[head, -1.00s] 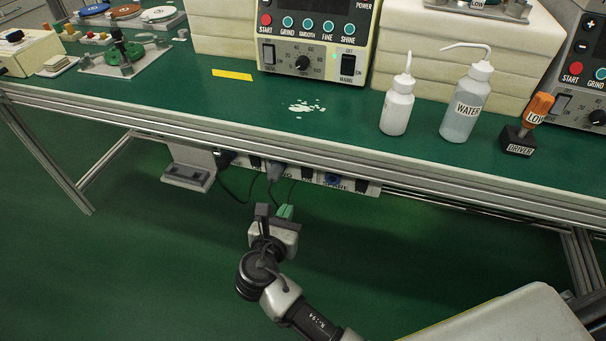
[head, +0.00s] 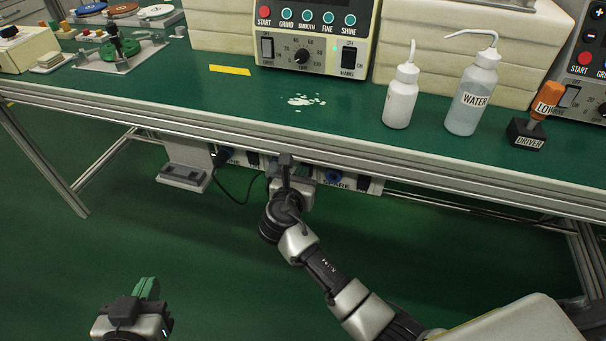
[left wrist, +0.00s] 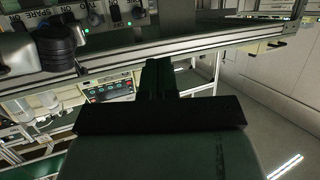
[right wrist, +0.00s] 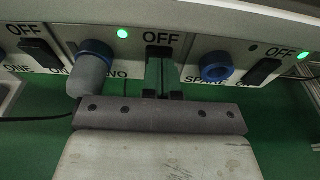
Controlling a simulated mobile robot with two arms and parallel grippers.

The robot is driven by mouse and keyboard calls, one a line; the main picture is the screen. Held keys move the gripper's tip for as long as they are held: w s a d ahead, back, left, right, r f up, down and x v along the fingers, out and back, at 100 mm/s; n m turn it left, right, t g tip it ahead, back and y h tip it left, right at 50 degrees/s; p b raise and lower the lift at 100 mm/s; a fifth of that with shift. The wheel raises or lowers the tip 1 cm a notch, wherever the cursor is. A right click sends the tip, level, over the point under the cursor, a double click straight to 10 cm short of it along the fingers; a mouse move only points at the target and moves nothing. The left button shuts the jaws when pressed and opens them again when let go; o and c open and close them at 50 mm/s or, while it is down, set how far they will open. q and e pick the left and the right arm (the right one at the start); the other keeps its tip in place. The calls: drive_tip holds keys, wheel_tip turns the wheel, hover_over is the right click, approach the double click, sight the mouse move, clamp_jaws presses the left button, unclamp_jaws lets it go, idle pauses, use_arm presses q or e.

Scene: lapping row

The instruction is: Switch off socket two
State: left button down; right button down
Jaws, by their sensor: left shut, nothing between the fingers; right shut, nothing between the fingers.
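The socket strip (head: 318,177) hangs under the bench's front edge. In the right wrist view, socket two holds a grey plug (right wrist: 93,68), and a green lamp (right wrist: 122,33) above it is lit. Its black rocker switch (right wrist: 158,52) sits right of the plug, below an OFF label. My right gripper (right wrist: 162,92) is shut and empty, its tips in front of that switch and hiding its lower part; I cannot tell whether they touch. In the head view the right gripper (head: 286,165) is at the strip. My left gripper (head: 146,288) is shut and empty, low and away from the bench.
The spare socket (right wrist: 215,67) is empty, with its own switch (right wrist: 262,72) to the right. Socket one's switch (right wrist: 40,52) is left of the grey plug. The bench edge (head: 330,153) overhangs the strip. Cables (head: 240,190) hang at its left.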

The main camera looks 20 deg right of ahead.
use_arm(q)
drive_tip(key=shift+w+d+r+t, duration=0.15)
drive_tip(key=shift+w+r+t, duration=0.1)
drive_tip(key=shift+r+t, duration=0.25)
use_arm(e)
drive_tip(key=shift+w+d, duration=0.3)
drive_tip(key=shift+w, duration=0.1)
use_arm(q)
drive_tip(key=s+a+f+g+y+p, duration=0.1)
drive_tip(key=s+a+f+g+p, duration=0.1)
drive_tip(key=s+f+g, duration=0.1)
drive_tip(key=shift+s+f+g, duration=0.4)
drive_tip(key=shift+f+g, duration=0.4)
drive_tip(key=shift+g, duration=0.1)
use_arm(e)
drive_tip(key=shift+w+d+r, duration=0.1)
drive_tip(key=shift+w, duration=0.1)
